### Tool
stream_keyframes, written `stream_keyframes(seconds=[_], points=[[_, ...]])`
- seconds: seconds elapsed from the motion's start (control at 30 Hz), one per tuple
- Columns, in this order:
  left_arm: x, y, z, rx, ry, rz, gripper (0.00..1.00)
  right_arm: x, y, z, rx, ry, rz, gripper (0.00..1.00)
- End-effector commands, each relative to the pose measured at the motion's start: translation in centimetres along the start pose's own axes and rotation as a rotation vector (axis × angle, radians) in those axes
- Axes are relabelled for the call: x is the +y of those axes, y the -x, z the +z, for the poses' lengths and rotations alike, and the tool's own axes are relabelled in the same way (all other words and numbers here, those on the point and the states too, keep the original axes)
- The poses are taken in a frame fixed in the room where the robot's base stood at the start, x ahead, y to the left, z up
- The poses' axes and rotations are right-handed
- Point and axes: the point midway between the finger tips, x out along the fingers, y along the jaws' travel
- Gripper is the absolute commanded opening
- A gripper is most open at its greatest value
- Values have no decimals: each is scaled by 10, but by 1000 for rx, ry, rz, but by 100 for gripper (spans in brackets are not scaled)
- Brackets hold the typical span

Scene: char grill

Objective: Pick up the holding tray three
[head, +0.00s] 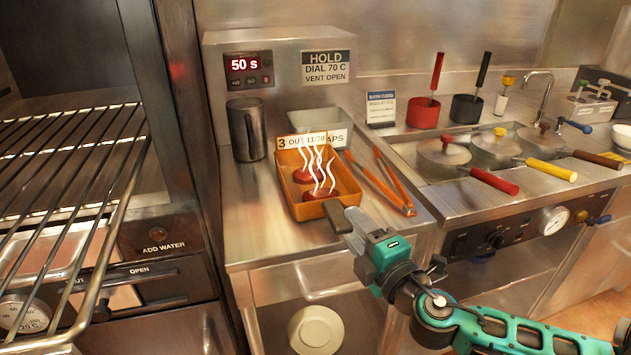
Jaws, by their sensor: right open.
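Holding tray three is an orange tray (297,212) on the steel counter, left of centre in the head view. My left gripper is not in view.
Orange-handled tongs (385,184) lie close to the tray's right side. Lidded wells with long handles (494,181) are at right. A wire rack (70,150) is at left.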

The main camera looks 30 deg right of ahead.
Motion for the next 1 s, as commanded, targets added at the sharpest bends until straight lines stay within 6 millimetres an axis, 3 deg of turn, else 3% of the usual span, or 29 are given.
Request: stream_keyframes(seconds=[0.37, 0.7, 1.0], points=[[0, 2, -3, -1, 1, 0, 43, -2, -21, -2, 0, -1, 1, 47], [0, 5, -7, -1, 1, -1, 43, -7, -58, -6, 0, -1, 0, 47], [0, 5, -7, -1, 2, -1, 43, -8, -64, -6, 0, -1, -2, 47]])
